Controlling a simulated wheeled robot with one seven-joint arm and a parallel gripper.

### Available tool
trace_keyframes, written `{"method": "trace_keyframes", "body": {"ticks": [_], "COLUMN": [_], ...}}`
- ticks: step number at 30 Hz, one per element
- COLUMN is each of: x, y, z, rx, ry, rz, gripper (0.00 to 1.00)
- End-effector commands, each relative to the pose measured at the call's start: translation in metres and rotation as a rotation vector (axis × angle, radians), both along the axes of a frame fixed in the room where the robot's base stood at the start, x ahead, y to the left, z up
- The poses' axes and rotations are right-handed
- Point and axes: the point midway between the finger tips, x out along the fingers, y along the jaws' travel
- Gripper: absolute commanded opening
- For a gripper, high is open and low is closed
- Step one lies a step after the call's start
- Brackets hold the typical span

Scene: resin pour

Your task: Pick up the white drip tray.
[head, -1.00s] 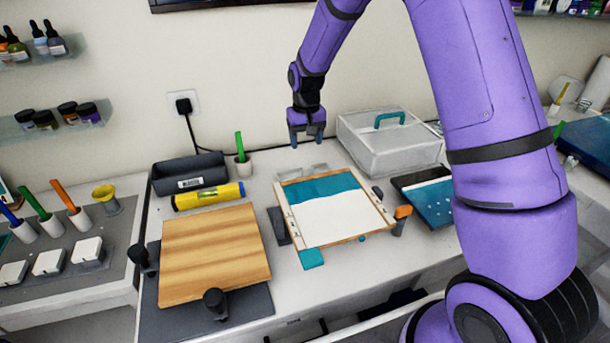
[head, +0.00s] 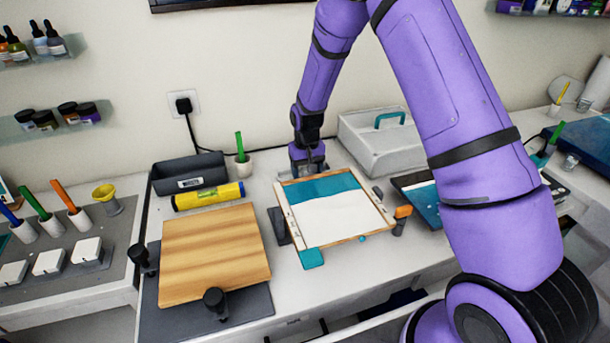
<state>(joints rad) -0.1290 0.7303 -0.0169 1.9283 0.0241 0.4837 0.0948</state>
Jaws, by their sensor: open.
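A flat white tray (head: 345,215) with a teal band along its far side lies on the white bench, with pale wooden strips along its edges. It is the closest match to the white drip tray, though I cannot be sure. My gripper (head: 309,171) is low behind its far left edge, pointing down, with its jaws open. It is above or beside small pale pieces there, which it mostly hides. I cannot tell whether the fingers touch anything.
A pale box with a teal handle (head: 378,148) stands close on the right of my gripper. A green marker in a cup (head: 243,163), a dark bin (head: 189,174) and a yellow level (head: 208,196) are left. A wooden board (head: 215,255) lies in front left.

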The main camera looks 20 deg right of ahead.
Motion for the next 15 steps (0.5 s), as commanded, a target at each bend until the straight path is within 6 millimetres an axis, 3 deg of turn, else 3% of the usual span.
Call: {"method": "trace_keyframes", "body": {"ticks": [5,12,15], "x": [0.0002,0.0002,0.0002], "y": [0.0000,0.0000,0.0000], "z": [0.0002,0.0003,0.0004], "rx": [0.000,0.000,0.000], "ry": [-0.001,-0.001,-0.001], "rz": [0.000,0.000,0.000], "gripper": [0.64,0.11,0.10]}}
